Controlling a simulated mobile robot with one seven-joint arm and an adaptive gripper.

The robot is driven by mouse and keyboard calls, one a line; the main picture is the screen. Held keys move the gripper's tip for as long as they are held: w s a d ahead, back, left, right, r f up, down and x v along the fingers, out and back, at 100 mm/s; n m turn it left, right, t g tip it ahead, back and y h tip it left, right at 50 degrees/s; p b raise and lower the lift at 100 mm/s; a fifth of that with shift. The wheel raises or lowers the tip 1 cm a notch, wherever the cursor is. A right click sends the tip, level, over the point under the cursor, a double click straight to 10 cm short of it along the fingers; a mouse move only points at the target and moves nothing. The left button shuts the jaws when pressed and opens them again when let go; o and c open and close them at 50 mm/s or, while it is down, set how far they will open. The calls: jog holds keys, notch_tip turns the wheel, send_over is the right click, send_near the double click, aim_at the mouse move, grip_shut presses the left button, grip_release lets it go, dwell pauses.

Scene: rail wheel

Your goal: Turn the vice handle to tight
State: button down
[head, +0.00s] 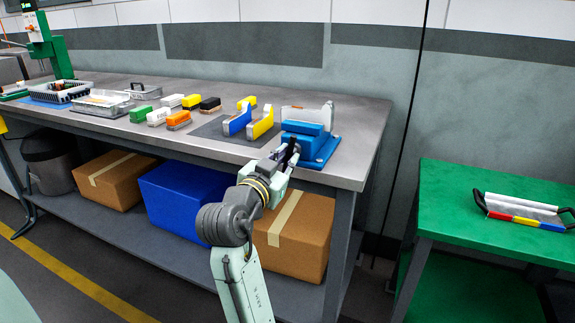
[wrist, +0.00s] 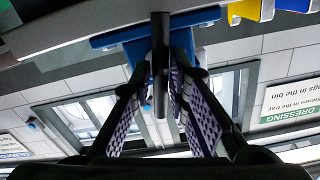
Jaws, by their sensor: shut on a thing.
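The blue vice (head: 318,150) is mounted at the front right of the grey workbench, and part of its blue body (wrist: 125,37) shows behind the handle in the wrist view. The vice handle is a dark bar (wrist: 160,28) that stands upright in the wrist view. My gripper (head: 290,153) is at the front of the vice. Its two patterned fingers (wrist: 168,85) are closed on the bar from both sides. In the head view my gripper hides most of the handle, and I cannot tell how far the vice jaws are apart.
Yellow and blue holders (head: 246,122) stand left of the vice on the workbench (head: 352,108). Several coloured blocks and trays lie farther left. Boxes (head: 298,232) sit on the shelf below. A green table (head: 470,190) with a tray stands at right, with floor between.

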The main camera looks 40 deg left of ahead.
jog(key=shift+m+b, duration=0.55)
jog(key=shift+m, duration=0.45)
jog(key=m+b, duration=0.2)
jog(key=shift+f+m+b, duration=0.15)
jog(key=shift+m+b, duration=0.2)
jog(key=shift+m, duration=0.05)
jog(key=shift+m+b, duration=0.55)
jog(key=shift+m, duration=0.25)
jog(key=shift+s+a, duration=0.1)
